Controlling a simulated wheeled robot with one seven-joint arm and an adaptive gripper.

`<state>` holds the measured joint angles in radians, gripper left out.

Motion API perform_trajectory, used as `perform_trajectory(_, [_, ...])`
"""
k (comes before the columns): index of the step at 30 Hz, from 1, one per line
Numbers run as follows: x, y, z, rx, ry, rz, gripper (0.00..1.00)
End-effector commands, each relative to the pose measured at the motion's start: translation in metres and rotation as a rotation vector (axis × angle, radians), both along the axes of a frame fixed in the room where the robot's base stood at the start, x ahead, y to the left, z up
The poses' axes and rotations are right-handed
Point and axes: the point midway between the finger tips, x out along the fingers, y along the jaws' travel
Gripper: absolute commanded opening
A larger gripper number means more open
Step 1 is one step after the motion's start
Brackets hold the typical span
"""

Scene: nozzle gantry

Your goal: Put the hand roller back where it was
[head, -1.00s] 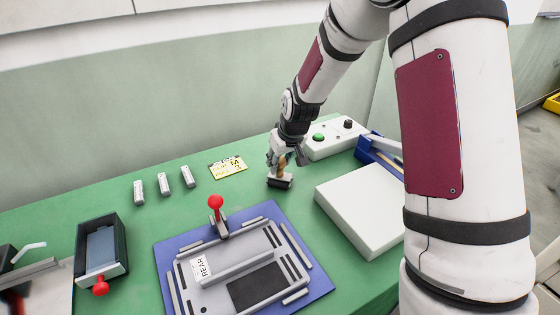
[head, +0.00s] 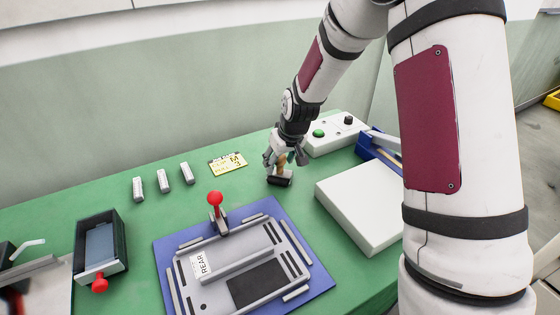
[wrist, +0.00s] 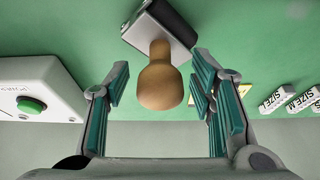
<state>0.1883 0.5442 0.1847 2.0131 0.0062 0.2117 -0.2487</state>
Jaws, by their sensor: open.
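The hand roller has a black cylinder (head: 280,181) and a tan wooden handle (head: 282,160). It stands on the green table with its handle up. My gripper (head: 284,160) is around the handle from above. In the wrist view my gripper (wrist: 162,92) is open, with teal-padded fingers on both sides of the handle (wrist: 161,80) and a visible gap on each side. The roller's cylinder (wrist: 160,22) lies beyond the fingertips in that view.
A control box (head: 333,137) with a green button stands behind right of the roller. A white block (head: 358,213) and blue holder (head: 378,150) are to the right. A yellow card (head: 228,163) and several small grey blocks (head: 163,181) lie left. A blue fixture plate (head: 318,275) is in front.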

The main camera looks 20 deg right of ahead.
Motion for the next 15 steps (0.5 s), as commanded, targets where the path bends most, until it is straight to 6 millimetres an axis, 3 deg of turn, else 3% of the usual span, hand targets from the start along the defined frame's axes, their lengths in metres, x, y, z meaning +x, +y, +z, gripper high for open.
perform_trajectory(5, [-0.003,-0.001,0.022,0.000,-0.005,-0.002,0.50])
perform_trajectory(15, [-0.029,-0.007,0.088,-0.001,-0.007,-0.002,0.50])
